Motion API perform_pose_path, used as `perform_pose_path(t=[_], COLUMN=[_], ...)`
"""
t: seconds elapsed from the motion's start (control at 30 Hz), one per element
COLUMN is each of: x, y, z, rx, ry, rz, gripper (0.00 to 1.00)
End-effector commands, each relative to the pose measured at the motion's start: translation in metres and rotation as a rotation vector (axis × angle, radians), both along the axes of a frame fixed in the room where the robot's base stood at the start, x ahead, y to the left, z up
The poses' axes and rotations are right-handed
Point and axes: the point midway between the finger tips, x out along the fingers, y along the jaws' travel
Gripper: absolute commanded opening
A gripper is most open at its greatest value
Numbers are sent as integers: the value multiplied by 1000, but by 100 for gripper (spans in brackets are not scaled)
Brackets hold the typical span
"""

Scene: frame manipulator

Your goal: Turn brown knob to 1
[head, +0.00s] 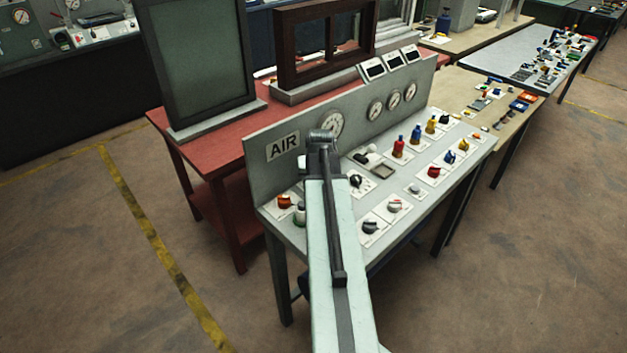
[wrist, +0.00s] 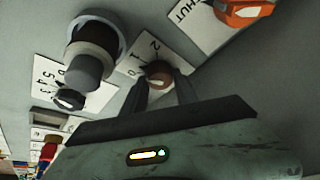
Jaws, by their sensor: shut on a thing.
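The brown knob (wrist: 159,70) sits on a small white label plate (wrist: 143,52) in the wrist view. A 2 shows on the plate; the other marks are too small to read surely, and I cannot tell which mark the knob points to. My gripper (wrist: 163,84) has its two dark fingers on either side of the knob, closed on it. In the head view my arm hides the knob and the fingers.
An orange-red knob (wrist: 243,12) on a plate lettered "HUT" is at the upper right. A thick cylindrical fitting (wrist: 93,55) and a black numbered knob (wrist: 69,99) are to the left. The grey panel (head: 265,185) holds gauges (head: 375,110) and several coloured knobs on its right.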

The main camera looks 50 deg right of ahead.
Motion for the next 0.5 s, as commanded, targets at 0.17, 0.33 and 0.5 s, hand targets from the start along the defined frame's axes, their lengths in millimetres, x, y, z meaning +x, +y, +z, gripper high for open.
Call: perform_pose_path(t=[0.17,0.33,0.5], x=[1,1,1], y=[2,2,2], z=[0,0,0], rx=[1,1,1], ry=[1,0,0], rz=[-135,-245,-320], gripper=[0,0,0])
